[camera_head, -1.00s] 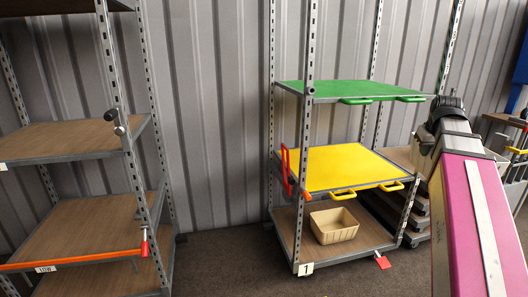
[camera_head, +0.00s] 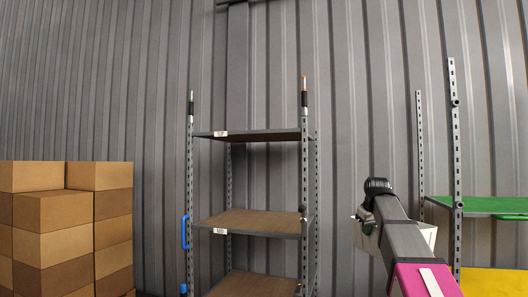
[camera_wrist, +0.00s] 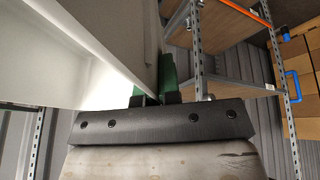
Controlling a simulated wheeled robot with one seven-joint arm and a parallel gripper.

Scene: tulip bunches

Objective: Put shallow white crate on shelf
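The shallow white crate (camera_wrist: 55,50) fills the upper left of the wrist view, seen close up. My gripper (camera_wrist: 156,90) has green fingers shut on the crate's wall. In the head view the white crate (camera_head: 428,236) shows only in part behind my arm, held up in the air; the fingers are hidden there. A rack with wooden shelves stands left of the crate. Its top shelf (camera_head: 265,135), middle shelf (camera_head: 255,222) and lower shelf (camera_head: 250,284) look empty. Labels sit on the top and middle front edges.
Stacked cardboard boxes (camera_head: 65,235) stand left of the rack. A trolley with a green shelf (camera_head: 485,204) and a yellow shelf (camera_head: 492,282) stands at the right. Rack posts (camera_head: 305,170) rise at the shelf corners. A corrugated wall (camera_head: 370,80) is behind.

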